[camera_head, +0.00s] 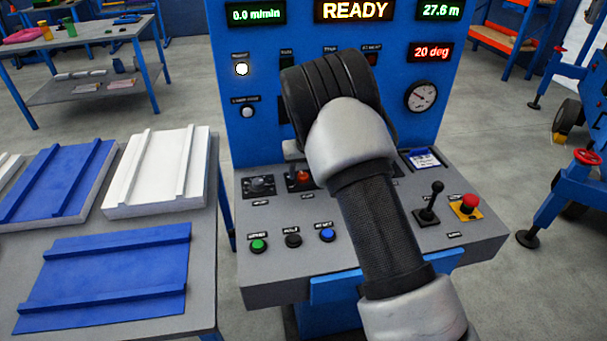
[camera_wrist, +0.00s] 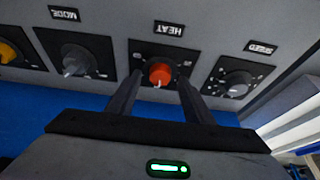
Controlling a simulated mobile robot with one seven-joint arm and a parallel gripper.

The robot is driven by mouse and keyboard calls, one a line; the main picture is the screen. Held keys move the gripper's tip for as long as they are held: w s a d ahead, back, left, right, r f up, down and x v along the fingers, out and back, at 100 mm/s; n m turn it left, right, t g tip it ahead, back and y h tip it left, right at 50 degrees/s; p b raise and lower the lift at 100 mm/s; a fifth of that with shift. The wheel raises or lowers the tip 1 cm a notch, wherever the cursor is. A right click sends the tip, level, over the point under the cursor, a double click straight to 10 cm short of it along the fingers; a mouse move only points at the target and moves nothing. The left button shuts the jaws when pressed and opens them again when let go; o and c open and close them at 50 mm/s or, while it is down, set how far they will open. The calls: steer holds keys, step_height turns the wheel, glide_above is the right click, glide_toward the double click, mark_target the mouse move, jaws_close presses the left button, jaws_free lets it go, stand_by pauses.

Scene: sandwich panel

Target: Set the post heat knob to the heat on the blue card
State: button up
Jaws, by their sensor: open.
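The heat knob (camera_wrist: 161,74) is orange-red with a pale pointer mark, on a black plate under an upside-down HEAT label (camera_wrist: 169,29) in the wrist view. The mark points toward the bottom of that view. My gripper (camera_wrist: 160,84) is open, its two dark fingers on either side of the knob; I cannot tell whether they touch it. In the head view the knob (camera_head: 302,176) shows beside my arm, which hides my fingers. A small card with blue and white print (camera_head: 424,159) lies at the console's right; its text is too small to read.
The speed knob (camera_wrist: 235,83) and mode knob (camera_wrist: 76,61) flank the heat knob closely. Coloured buttons (camera_head: 327,235), a black lever (camera_head: 428,204) and a red stop button (camera_head: 469,202) are on the console. A table with panels (camera_head: 200,290) stands at left.

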steer(key=shift+w+f, duration=0.2)
steer(key=shift+f, duration=0.3)
steer(key=c, duration=1)
steer(key=shift+r+m+p, duration=0.1)
steer(key=shift+m+p, duration=0.2)
steer(key=shift+m, duration=0.1)
steer(key=shift+c, duration=0.2)
steer(key=shift+m+h, duration=0.3)
steer(key=shift+m, duration=0.1)
steer(key=o, duration=1)
steer(key=shift+o, duration=0.2)
